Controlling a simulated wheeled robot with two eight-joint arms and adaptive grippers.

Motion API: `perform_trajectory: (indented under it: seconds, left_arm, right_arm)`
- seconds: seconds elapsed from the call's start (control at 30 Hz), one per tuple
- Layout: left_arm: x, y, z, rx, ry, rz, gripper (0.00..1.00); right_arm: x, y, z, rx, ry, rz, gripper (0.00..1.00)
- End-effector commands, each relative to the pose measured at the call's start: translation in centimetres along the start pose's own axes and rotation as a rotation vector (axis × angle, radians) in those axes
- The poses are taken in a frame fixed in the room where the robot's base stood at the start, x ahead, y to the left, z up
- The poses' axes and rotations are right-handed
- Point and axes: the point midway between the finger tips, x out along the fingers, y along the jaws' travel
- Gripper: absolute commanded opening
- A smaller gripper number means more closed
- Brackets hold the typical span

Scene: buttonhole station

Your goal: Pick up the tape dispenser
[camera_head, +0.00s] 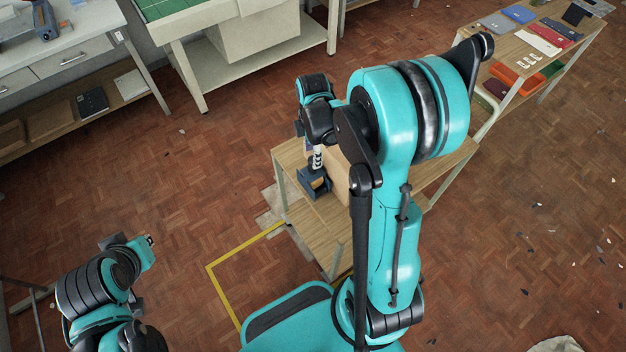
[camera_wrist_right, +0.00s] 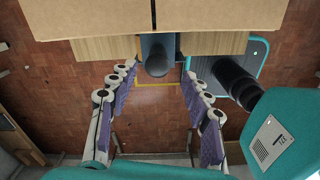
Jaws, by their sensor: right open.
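The tape dispenser (camera_head: 314,186) is dark blue and sits near the left end of the wooden table. In the right wrist view it is a blue-grey shape (camera_wrist_right: 157,55), partly cut off by the box above it. My right gripper (camera_head: 316,158) is just over the dispenser in the head view. In the wrist view its two purple-padded fingers (camera_wrist_right: 158,78) are spread wide, with the dispenser showing beyond the gap between the tips. Nothing is between the pads, and I see no contact. Part of my left arm shows at lower left, but its gripper cannot be made out.
A cardboard box (camera_head: 336,174) stands right beside the dispenser; it fills the top of the wrist view (camera_wrist_right: 190,18). My right arm hides part of the wooden table (camera_head: 318,238). Other benches stand at the back left and a shelf table (camera_head: 515,50) at upper right. Yellow tape marks the floor.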

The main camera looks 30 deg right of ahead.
Motion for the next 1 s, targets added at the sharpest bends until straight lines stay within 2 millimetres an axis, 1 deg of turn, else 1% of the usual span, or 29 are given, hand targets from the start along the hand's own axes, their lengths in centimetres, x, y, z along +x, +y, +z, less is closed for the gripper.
perform_trajectory:
  seconds: [0.3,0.4,0.57,0.6,0.67,0.7,0.73,0.77,1.0]
  left_arm:
    - [1.4,0.0,1.0,0.0,0.0,0.0,0.0]
    - [1.5,0.0,1.1,0.0,0.0,0.0,0.0]
    - [1.4,0.0,1.0,0.0,0.0,0.0,0.0]
    - [1.4,0.0,1.0,0.0,0.0,0.0,0.0]
    - [1.4,0.0,1.0,0.0,0.0,0.0,0.0]
    - [1.4,0.0,1.0,0.0,0.0,0.0,0.0]
    - [1.4,0.0,1.0,0.0,0.0,0.0,0.0]
    - [1.4,0.0,1.0,0.0,0.0,0.0,0.0]
    - [1.4,0.0,1.0,0.0,0.0,0.0,0.0]
  right_arm:
    - [4.5,0.4,0.2,0.001,0.0,0.001,0.49]
    - [4.9,0.4,0.2,0.001,0.0,0.001,0.49]
    - [4.8,0.4,0.2,0.001,0.0,0.001,0.49]
    - [4.8,0.4,0.2,0.001,0.0,0.001,0.39]
    - [4.8,0.4,0.2,0.002,0.0,0.001,0.23]
    - [4.8,0.4,0.2,0.002,0.0,0.001,0.12]
    - [4.8,0.4,0.2,0.002,0.0,0.001,0.04]
    - [4.8,0.4,0.2,0.002,0.0,0.001,0.0]
    - [4.8,0.4,0.2,0.002,0.0,0.001,0.0]
